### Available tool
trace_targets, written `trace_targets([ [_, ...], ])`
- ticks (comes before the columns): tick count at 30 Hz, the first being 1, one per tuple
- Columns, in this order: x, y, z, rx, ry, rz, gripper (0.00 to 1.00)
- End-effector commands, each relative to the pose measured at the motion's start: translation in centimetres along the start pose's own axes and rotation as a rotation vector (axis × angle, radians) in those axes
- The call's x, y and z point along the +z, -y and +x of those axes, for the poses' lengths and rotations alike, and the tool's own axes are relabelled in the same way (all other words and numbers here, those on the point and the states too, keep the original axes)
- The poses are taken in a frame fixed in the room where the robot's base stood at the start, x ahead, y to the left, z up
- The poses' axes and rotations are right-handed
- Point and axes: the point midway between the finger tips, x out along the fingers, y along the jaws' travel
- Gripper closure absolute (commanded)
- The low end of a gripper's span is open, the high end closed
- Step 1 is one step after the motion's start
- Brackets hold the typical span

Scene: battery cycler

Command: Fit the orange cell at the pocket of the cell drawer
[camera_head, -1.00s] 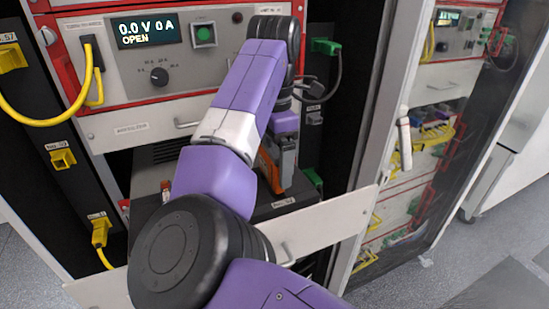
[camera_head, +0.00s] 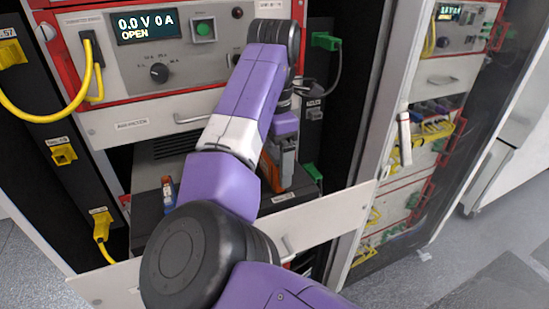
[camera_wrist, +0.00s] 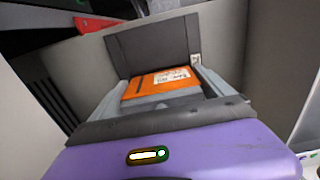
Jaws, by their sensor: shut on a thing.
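The orange cell (camera_wrist: 150,83) with a white label sits between the two grey fingers of my gripper (camera_wrist: 163,88) in the wrist view. My gripper (camera_head: 283,165) is shut on the cell. In the head view, a narrow orange strip of the cell (camera_head: 267,172) shows beside the fingers, mostly hidden by my arm. It is over the dark interior of the open cell drawer (camera_head: 325,222). A dark grey panel (camera_wrist: 150,42) stands beyond the cell in the wrist view. The pocket is not clearly visible, and I cannot tell whether the cell touches it.
Above the drawer is the cycler panel (camera_head: 185,62), its display reading 0.0 V 0 A OPEN. A yellow cable (camera_head: 45,120) loops at the left. A green connector (camera_head: 325,41) with a dark cable is at the right. A small blue and orange object (camera_head: 169,192) shows at the drawer's left.

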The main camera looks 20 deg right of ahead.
Motion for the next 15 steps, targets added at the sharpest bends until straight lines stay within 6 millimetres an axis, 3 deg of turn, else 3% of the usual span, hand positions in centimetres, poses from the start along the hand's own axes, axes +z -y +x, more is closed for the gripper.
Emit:
trace_targets([
  [15,0.03,0.01,0.87,0.001,0.001,0.001,0.70],
])
